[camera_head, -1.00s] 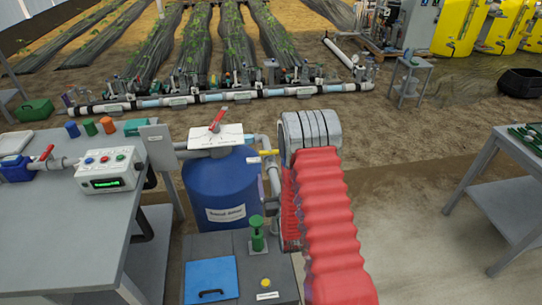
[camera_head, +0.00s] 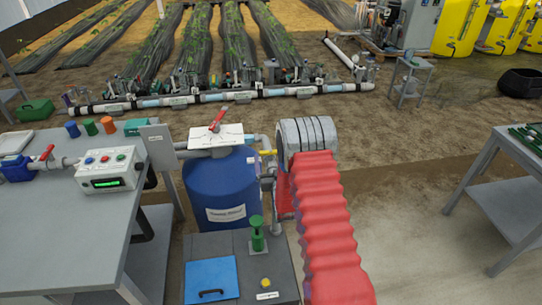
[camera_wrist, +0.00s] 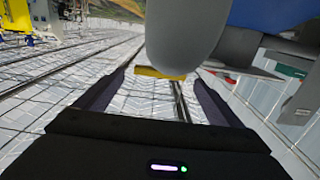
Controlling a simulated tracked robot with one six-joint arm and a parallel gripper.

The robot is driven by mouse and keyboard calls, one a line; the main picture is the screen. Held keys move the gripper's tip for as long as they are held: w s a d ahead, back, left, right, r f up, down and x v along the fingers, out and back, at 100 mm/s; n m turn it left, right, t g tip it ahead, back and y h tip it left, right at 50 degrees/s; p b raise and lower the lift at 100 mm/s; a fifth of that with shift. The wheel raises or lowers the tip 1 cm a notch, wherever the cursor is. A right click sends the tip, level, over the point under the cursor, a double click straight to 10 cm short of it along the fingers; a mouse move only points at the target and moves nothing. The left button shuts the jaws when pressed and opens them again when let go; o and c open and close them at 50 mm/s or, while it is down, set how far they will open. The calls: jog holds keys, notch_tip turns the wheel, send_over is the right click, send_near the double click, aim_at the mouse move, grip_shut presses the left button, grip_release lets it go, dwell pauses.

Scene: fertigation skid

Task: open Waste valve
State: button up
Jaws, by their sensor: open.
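A yellow lever handle (camera_head: 268,152) sticks out on the right of the blue tank (camera_head: 215,195), by grey pipes; I take it for the Waste valve, but its label is too small to read. In the wrist view the yellow handle (camera_wrist: 160,73) shows below the rounded end of a large grey pipe (camera_wrist: 185,35), which hides part of it. My gripper (camera_wrist: 160,85) is open, with one dark finger on each side of the handle in the picture; I cannot tell whether they touch it. In the head view my red-sleeved arm hides the gripper's fingers.
A red lever (camera_head: 218,118) tops the tank. In front stands a grey box with a green-topped fitting (camera_head: 257,233) and a blue lid (camera_head: 211,279). A workbench (camera_head: 70,235) is at left, another table (camera_head: 510,190) at right. Ground between arm and right table is clear.

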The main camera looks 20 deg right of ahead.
aim_at(271, 154)
jog(key=shift+w+d, duration=0.15)
jog(key=shift+w, duration=0.55)
jog(key=shift+w+d, duration=0.1)
jog(key=shift+w, duration=0.6)
jog(key=shift+c, duration=0.5)
jog(key=c, duration=1)
